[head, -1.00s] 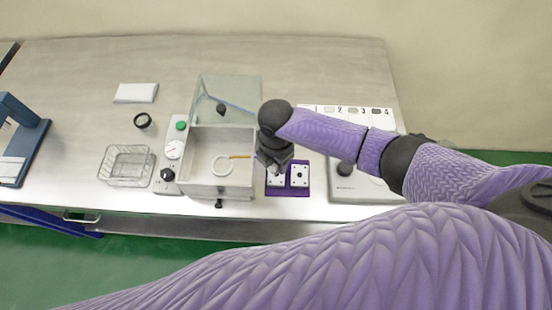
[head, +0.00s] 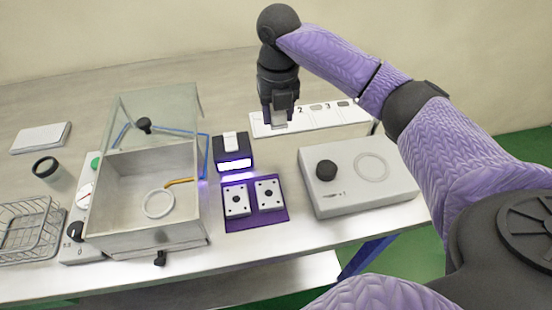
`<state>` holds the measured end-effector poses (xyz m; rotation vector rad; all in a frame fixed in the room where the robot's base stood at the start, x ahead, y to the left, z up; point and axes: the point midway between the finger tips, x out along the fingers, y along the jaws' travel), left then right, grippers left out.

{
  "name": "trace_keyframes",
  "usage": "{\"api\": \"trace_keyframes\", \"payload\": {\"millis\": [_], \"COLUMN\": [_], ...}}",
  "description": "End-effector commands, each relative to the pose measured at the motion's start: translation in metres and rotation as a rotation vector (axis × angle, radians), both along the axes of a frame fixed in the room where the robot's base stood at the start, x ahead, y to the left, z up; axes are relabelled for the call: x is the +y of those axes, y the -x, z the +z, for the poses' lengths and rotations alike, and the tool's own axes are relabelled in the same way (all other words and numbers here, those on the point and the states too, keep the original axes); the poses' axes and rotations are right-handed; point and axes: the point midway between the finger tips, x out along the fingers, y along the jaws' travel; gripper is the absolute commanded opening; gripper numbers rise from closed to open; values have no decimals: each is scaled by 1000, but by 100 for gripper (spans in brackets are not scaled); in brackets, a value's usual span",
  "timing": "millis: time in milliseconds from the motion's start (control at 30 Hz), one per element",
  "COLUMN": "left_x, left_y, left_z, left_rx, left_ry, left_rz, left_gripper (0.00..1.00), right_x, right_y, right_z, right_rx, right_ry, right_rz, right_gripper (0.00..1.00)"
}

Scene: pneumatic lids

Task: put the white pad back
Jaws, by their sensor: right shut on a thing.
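My right gripper (head: 281,120) is at the left end of a white numbered strip (head: 362,112) at the back of the table. Its fingers point down and are shut on a small pale piece, the white pad (head: 280,116), which shows only partly between them. The pad is at or just above the strip; I cannot tell whether it touches. Labels 2 and 3 show on the strip, with grey patches beside them. The gripper hides part of the strip's left end. My left gripper is not in view.
A purple tray (head: 284,214) with two white plates stands in front of a lit black device (head: 235,160). A grey box (head: 328,212) with a black knob is to the right. A clear-lidded chamber (head: 150,246) holding a white ring, and a wire basket (head: 28,237), are left.

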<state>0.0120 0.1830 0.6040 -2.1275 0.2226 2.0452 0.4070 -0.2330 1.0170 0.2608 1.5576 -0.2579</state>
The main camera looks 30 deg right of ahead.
Motion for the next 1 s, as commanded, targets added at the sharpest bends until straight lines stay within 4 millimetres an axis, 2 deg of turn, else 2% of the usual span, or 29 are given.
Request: {"api": "trace_keyframes", "payload": {"millis": [100, 400, 733, 767, 900, 1000], "left_x": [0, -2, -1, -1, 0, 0], "left_y": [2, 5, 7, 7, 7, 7], "left_z": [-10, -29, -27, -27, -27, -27], "left_rx": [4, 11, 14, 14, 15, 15], "left_ry": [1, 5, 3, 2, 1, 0], "left_rz": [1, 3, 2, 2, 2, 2], "left_gripper": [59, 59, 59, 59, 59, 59], "right_x": [0, 0, 0, 0, 0, 0], "right_y": [1, 1, 1, 1, 0, 0], "right_z": [-29, -90, -92, -92, -92, -92], "right_rx": [4, 3, 1, 1, 1, 0], "right_ry": [0, 1, 2, 2, 2, 2], "right_rz": [0, -2, -2, -2, -2, -2], "right_gripper": [0, 0, 0, 53, 83, 84]}}
